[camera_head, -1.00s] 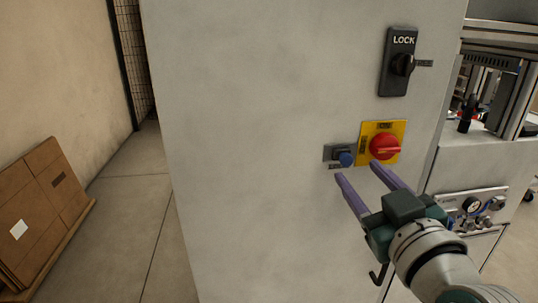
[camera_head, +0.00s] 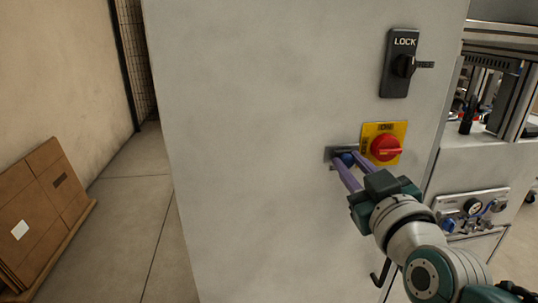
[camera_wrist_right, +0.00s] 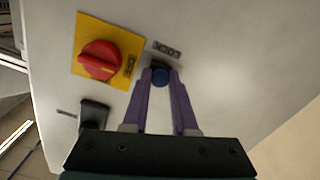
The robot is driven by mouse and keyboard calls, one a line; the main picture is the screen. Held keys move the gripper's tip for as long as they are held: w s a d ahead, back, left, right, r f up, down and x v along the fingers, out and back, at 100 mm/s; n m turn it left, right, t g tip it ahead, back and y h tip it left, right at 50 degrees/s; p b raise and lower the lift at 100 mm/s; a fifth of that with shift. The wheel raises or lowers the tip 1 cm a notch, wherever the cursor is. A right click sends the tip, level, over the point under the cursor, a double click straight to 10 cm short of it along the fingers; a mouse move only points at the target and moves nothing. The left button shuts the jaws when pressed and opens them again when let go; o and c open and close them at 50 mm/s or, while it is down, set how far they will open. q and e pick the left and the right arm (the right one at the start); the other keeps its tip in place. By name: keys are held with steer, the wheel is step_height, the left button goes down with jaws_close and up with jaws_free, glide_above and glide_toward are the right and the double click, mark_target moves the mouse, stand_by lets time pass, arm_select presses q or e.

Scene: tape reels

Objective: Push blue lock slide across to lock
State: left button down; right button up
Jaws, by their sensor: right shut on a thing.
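The fingers hide part of the knob and plate in the head view. My left gripper is not in view.
A red rotary switch (camera_head: 385,148) on a yellow plate is close to the right of the knob. A black LOCK handle (camera_head: 398,64) is higher up on the cabinet (camera_head: 260,150). The cabinet face left of the knob is bare. Flat cardboard (camera_head: 40,215) leans at far left.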

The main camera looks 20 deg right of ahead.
jaws_close()
stand_by(0.8)
